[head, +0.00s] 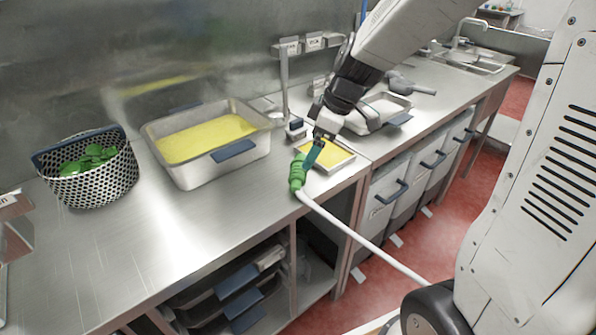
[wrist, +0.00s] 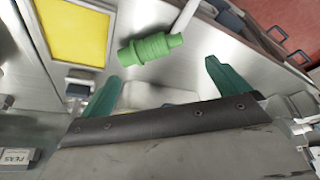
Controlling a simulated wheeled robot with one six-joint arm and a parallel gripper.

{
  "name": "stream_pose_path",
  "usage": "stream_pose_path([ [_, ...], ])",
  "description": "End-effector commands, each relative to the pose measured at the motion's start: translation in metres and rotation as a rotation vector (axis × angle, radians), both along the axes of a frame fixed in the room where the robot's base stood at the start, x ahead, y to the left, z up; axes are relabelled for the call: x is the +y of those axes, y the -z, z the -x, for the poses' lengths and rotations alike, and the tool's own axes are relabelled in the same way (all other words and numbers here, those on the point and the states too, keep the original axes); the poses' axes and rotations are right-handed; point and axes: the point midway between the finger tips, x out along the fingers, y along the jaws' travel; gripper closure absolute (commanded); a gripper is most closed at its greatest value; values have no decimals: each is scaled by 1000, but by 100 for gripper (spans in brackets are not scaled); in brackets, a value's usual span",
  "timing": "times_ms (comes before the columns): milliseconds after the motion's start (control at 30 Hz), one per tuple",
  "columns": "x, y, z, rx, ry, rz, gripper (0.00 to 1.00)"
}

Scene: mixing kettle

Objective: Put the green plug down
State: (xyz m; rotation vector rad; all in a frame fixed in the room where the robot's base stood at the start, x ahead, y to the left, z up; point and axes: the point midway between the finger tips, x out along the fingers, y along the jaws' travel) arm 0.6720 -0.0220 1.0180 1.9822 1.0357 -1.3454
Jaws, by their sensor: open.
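The green plug (head: 297,172) is a ribbed cylinder on a white cable, at the front edge of the steel counter. It appears to rest on the counter beside a small tray with yellow contents. In the wrist view the plug (wrist: 150,48) lies just beyond the fingertips and nearer the left finger. My gripper (head: 314,152) is over the counter right by the plug. In the wrist view its two teal fingers (wrist: 162,72) are spread wide, with nothing between them. The exact gap between fingers and plug is hard to tell.
The small yellow tray (head: 331,153) is close to the gripper. A large pan of yellow contents (head: 222,168) and a basket of green items (head: 88,192) stand to the left. The white cable (head: 350,232) hangs off the counter. Front-left counter is clear.

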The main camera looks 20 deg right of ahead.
Motion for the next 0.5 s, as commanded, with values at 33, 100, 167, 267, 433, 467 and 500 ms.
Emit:
stream_pose_path([
  [33,-3,9,-10,-12,-27,2,0],
  [100,-5,17,-20,-32,-62,7,0],
  [167,-6,22,-25,-44,-80,10,0],
  [267,-4,30,-30,-51,-96,12,0],
  [433,3,48,-35,-52,-100,13,0],
  [467,5,51,-36,-51,-100,13,0],
  [500,7,55,-37,-51,-100,13,0],
])
